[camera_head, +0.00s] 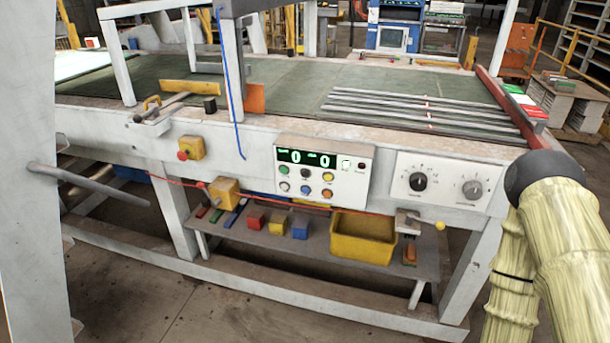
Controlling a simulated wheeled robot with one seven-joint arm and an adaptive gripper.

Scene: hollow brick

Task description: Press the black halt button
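A white control panel (323,172) is fixed to the front of the machine, with a green-lit display reading "0" twice. Below the display are two rows of round buttons. The black button (305,173) is in the middle of the upper row, between a green button (284,170) and a yellow button (328,177). White, blue and orange buttons form the lower row. A small dark knob or button (361,165) is at the panel's upper right. Labels are too small to read. My arm, in a pale cover, shows at the right edge; my gripper is out of view.
A white panel with two dials (445,184) is right of the buttons. A red button on a yellow box (191,148) is to the left. A blue cable (230,90) hangs left of the panel. A lower shelf (375,258) holds a yellow bin (362,238) and coloured blocks.

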